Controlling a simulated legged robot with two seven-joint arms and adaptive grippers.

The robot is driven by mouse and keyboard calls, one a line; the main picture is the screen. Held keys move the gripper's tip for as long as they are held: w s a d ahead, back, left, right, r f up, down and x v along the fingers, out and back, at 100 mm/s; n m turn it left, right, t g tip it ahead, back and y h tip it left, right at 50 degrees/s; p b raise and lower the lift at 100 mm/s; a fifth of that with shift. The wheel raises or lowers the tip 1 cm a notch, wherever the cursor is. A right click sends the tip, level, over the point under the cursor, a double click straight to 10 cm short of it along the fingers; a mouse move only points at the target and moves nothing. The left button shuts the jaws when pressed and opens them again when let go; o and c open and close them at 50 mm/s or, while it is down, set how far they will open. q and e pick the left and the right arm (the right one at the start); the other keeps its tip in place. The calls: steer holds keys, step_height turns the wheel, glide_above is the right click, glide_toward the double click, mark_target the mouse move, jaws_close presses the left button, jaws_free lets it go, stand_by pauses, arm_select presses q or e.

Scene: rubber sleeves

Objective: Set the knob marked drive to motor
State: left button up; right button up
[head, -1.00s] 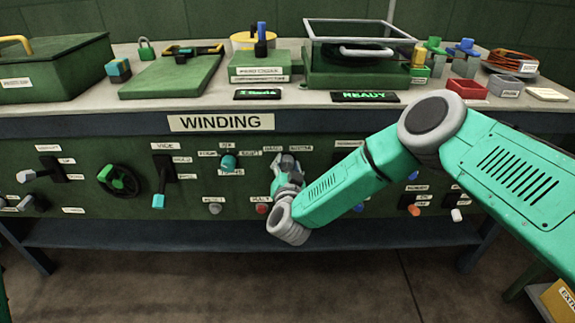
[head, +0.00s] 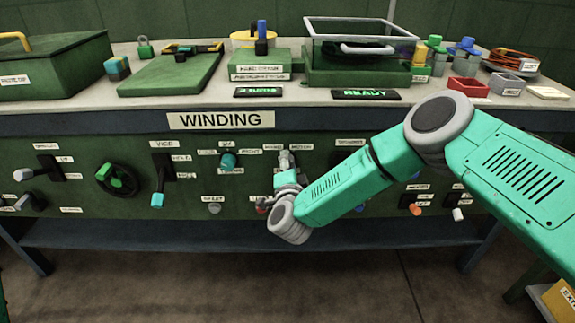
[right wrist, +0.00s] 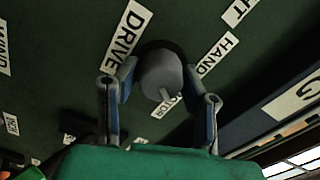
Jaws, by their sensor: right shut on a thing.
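The drive knob (right wrist: 160,75) is a grey round knob on the dark green panel, beside the label DRIVE (right wrist: 122,38) in the right wrist view. The label HAND (right wrist: 218,54) is to its right. A partly hidden label ending in "TOR" (right wrist: 168,107) is just below it, and a small pale pointer mark on the knob faces that label. My right gripper (right wrist: 162,88) is shut on the knob, one finger on each side. In the head view my right gripper (head: 287,177) is at the panel, largely covering the knob. My left gripper is not in view.
The WINDING panel (head: 221,121) also carries a teal knob (head: 228,161) to the left, a handwheel (head: 116,180), levers and a grey button (head: 214,208) close by. The bench top (head: 225,97) above holds trays, boxes and a READY display (head: 365,94).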

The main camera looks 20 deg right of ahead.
steer(key=shift+d, duration=0.1)
stand_by(0.4)
steer(key=o, duration=1.1)
steer(key=v, duration=1.2)
